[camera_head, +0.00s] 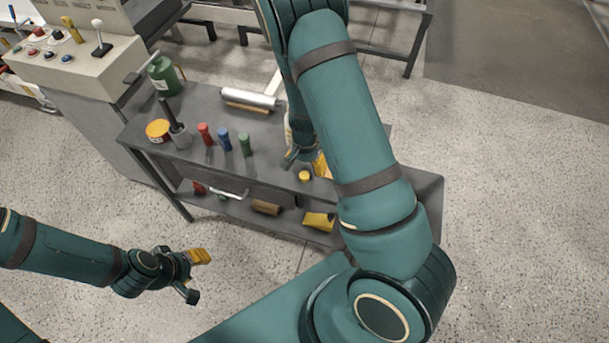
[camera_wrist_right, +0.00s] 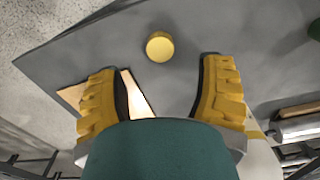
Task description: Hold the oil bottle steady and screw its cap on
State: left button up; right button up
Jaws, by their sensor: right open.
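A round yellow cap (camera_head: 305,176) lies on the grey bench top near its front edge. In the right wrist view the cap (camera_wrist_right: 160,47) lies beyond the fingertips, between their lines and not touched. My right gripper (camera_head: 305,161) is open and empty, pointing down over the bench just behind the cap. Its two yellow-padded fingers (camera_wrist_right: 165,88) stand wide apart. A pale cream shape (camera_wrist_right: 262,160), perhaps the oil bottle, is mostly hidden behind my right gripper. My left gripper (camera_head: 192,275) is open and empty, off the bench at the front left.
The grey bench (camera_head: 215,108) carries a green can (camera_head: 165,77), an orange-yellow tin (camera_head: 158,130), a roller (camera_head: 248,98) and red, blue and green handles (camera_head: 225,139). Its lower shelf holds a yellow item (camera_head: 319,221). A control console (camera_head: 75,65) stands left. Floor is clear in front.

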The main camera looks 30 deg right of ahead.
aim_at(304, 174)
jog(key=f, duration=0.1)
jog(key=f+b, duration=0.1)
jog(key=f, duration=0.3)
jog(key=shift+a+f+b, duration=0.1)
jog(key=shift+a+b, duration=0.15)
jog(key=shift+b, duration=0.1)
jog(key=c, duration=0.9)
jog(key=shift+o, duration=0.2)
